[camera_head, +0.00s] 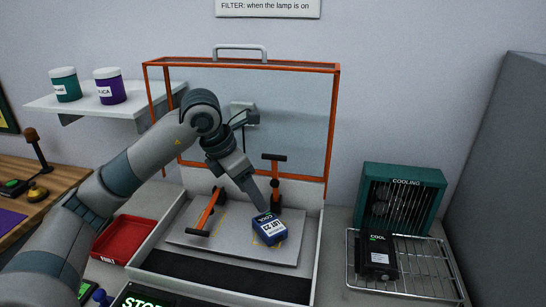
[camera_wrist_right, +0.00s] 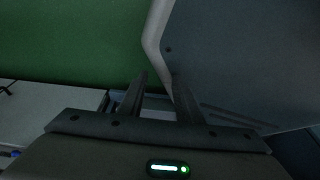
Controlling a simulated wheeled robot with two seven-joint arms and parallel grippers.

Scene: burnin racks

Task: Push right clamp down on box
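The dark blue box (camera_head: 269,230), labelled "COOL" and "LOT 23", sits on the grey plate (camera_head: 187,241) inside the open, orange-framed enclosure. The right clamp (camera_head: 274,167) stands upright behind the box, its black T-handle at the top and its orange base partly behind my left gripper. The left clamp (camera_head: 210,208) lies tilted toward the front, left of the box. My left gripper (camera_head: 262,207) points down just above the box's back edge, left of the right clamp; its fingers overlap, so their gap is unclear. My right gripper (camera_wrist_right: 158,92) is open and empty in the right wrist view.
The clear orange-framed cover (camera_head: 335,118) is raised behind the plate. A green cooling fan (camera_head: 402,199) and a wire rack (camera_head: 427,268) with a black box (camera_head: 376,254) stand right. A red tray (camera_head: 122,238) stands left; a STOP sign (camera_head: 142,302) is in front.

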